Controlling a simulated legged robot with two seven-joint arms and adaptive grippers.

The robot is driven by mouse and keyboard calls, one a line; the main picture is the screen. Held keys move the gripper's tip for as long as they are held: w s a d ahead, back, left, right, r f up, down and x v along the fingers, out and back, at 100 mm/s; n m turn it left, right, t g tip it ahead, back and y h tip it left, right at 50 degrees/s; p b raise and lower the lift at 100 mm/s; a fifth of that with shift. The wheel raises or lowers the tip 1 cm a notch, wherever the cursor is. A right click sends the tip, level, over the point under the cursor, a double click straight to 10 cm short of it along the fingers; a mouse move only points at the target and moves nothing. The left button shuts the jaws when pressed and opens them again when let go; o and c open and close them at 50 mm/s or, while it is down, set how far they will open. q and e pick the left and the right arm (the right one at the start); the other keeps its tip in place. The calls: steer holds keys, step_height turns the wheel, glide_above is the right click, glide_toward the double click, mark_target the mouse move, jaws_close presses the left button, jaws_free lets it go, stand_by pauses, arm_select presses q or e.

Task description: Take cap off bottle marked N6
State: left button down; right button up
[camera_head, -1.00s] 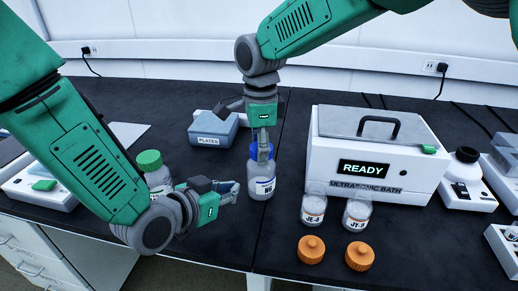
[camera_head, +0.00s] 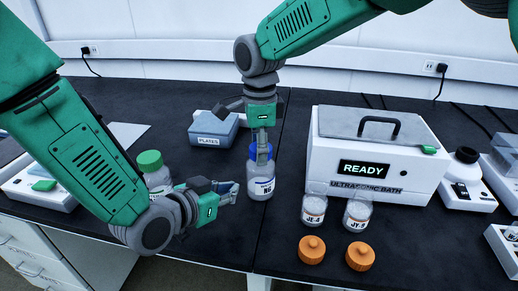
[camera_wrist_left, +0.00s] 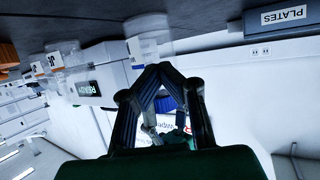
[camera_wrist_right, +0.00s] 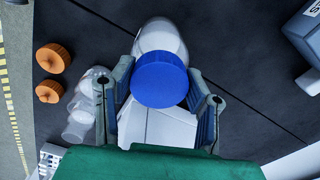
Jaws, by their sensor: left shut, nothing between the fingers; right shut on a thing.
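The bottle marked N6 (camera_head: 261,188) stands upright on the black bench, clear with a white label facing the head camera. Its blue cap (camera_head: 253,152) sits on its neck, partly hidden by fingers. My right gripper (camera_head: 262,148) points down from above and is shut on the blue cap. In the right wrist view the cap (camera_wrist_right: 160,80) lies between the two fingers, above the bottle (camera_wrist_right: 160,38). My left gripper (camera_head: 235,186) is shut and empty just left of the bottle; whether it touches the bottle I cannot tell. Its closed fingers (camera_wrist_left: 160,70) also show in the left wrist view.
A green-capped bottle (camera_head: 151,163) stands behind my left arm. Open jars JE (camera_head: 314,209) and JY (camera_head: 357,214) stand at right, with orange caps (camera_head: 311,249) (camera_head: 360,256) before them. The ultrasonic bath (camera_head: 365,165) is behind them. A blue PLATES box (camera_head: 213,131) is at back.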

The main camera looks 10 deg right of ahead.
steer(key=o, duration=1.3)
step_height(320, 180, up, 4)
steer(key=shift+r, duration=0.25)
steer(key=shift+c, duration=0.5)
step_height(320, 180, up, 2)
steer(key=m, duration=0.2)
steer(key=shift+w+d+r+m, duration=0.1)
steer(key=shift+r+m, duration=0.15)
steer(key=shift+m, duration=0.15)
steer(key=shift+r+m, duration=0.3)
steer(key=shift+m, duration=0.1)
step_height(320, 180, down, 8)
steer(key=shift+r, duration=0.15)
